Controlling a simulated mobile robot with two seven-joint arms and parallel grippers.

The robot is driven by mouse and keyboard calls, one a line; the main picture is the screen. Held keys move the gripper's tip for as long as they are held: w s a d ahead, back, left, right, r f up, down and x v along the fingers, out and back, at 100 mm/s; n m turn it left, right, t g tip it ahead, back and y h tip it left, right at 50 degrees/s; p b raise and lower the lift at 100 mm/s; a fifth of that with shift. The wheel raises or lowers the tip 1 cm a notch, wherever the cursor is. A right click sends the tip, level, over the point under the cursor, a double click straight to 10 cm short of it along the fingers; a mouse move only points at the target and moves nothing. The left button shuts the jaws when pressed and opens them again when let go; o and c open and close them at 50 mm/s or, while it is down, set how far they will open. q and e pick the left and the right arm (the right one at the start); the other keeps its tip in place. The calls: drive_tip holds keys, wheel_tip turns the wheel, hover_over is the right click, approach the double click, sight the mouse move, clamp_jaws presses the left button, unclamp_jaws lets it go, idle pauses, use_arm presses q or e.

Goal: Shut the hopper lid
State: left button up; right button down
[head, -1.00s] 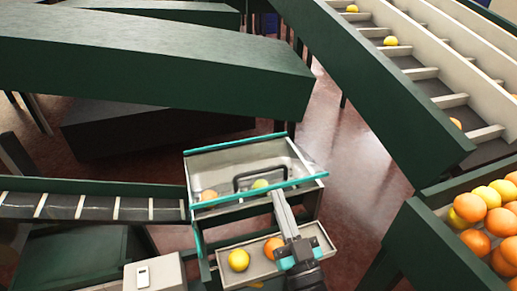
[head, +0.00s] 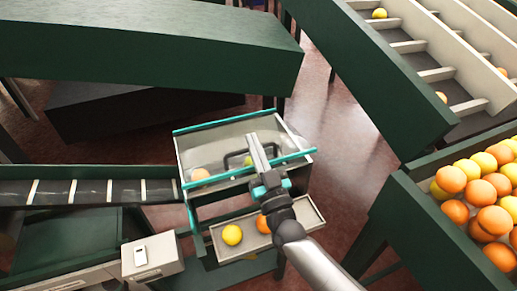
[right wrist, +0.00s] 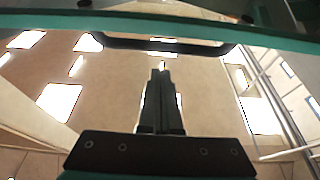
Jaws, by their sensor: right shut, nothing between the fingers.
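The hopper (head: 184,157) is a grey box with teal edges, left of centre in the head view. Its clear lid has a teal bar (head: 215,179) and a black handle (head: 225,160). The lid looks tilted up, but its exact angle is unclear. Fruit shows through it. In the right wrist view the shut fingertips (right wrist: 161,66) point toward the handle (right wrist: 150,45) below the teal bar (right wrist: 150,24). I cannot tell whether they touch. My left gripper is not in view.
A grey tray (head: 300,213) with fruit lies below the hopper. A belt (head: 95,192) reaches it from the left. A white box (head: 150,262) stands at front left. A fruit-filled bin (head: 412,212) and a slatted conveyor (head: 408,47) are at right. Red floor lies between.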

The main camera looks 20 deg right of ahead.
drive_tip(key=shift+f, duration=0.95)
drive_tip(key=shift+b, duration=0.3)
drive_tip(key=f+b, duration=0.1)
drive_tip(key=b, duration=0.1)
drive_tip(key=f+t+b, duration=0.1)
drive_tip(key=f+b, duration=0.1)
drive_tip(key=shift+s, duration=0.4)
drive_tip(key=shift+s+f+b, duration=0.15)
drive_tip(key=shift+f+b, duration=0.4)
drive_tip(key=shift+f, duration=0.05)
drive_tip(key=shift+s+f+b, duration=0.15)
drive_tip(key=shift+f+b, duration=0.35)
drive_tip(key=shift+f, duration=0.05)
